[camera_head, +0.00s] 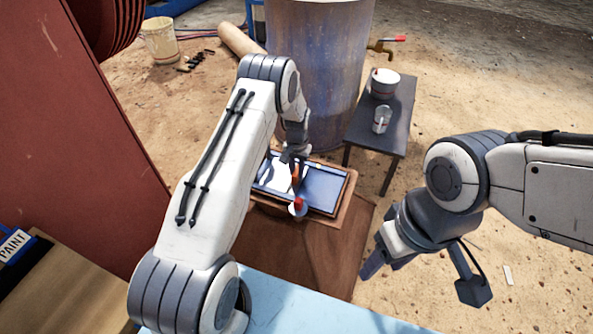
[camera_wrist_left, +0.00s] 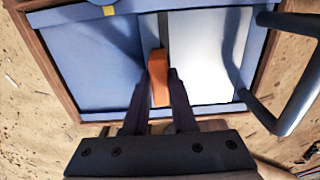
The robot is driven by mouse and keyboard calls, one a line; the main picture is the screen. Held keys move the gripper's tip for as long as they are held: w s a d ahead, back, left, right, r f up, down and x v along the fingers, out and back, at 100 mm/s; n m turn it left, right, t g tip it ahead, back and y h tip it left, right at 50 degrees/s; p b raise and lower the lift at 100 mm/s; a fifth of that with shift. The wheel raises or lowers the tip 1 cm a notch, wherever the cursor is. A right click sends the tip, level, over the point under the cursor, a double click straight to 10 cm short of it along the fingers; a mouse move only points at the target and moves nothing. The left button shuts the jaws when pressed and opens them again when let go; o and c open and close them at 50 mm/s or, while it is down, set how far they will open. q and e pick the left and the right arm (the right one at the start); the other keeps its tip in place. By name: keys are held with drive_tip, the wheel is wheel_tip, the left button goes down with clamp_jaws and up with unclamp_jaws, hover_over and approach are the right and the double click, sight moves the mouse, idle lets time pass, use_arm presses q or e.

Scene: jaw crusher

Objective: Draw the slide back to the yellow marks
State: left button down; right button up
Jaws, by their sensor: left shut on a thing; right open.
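The slide's orange handle (camera_wrist_left: 159,78) stands between the fingers of my left gripper (camera_wrist_left: 160,84), which is shut on it. In the head view my left gripper (camera_head: 294,165) reaches down over the blue, wooden-edged tray (camera_head: 326,199), and part of the orange handle (camera_head: 295,174) shows. In the left wrist view the handle lies beside a narrow grey strip (camera_wrist_left: 164,28), between a blue panel (camera_wrist_left: 85,62) and a bright white area (camera_wrist_left: 205,55). One yellow mark (camera_wrist_left: 109,10) shows on the upper rim. My right gripper (camera_head: 423,277) is open and empty, right of the tray.
A red-topped item (camera_head: 298,207) sits at the tray's near edge. A dark bent bar (camera_wrist_left: 290,100) rises at the right in the wrist view. Behind stand a large drum (camera_head: 318,80) and a small dark table (camera_head: 392,130). A red wall (camera_head: 70,130) is left.

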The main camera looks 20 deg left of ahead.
idle(0.7)
use_arm(q)
drive_tip(key=d, duration=0.6)
drive_tip(key=shift+s+d, duration=0.1)
drive_tip(key=shift+s, duration=0.05)
drive_tip(key=c, duration=0.7)
unclamp_jaws()
wheel_tip(320, 180, up, 11)
drive_tip(key=shift+f+p, duration=0.2)
drive_tip(key=shift+p, duration=0.45)
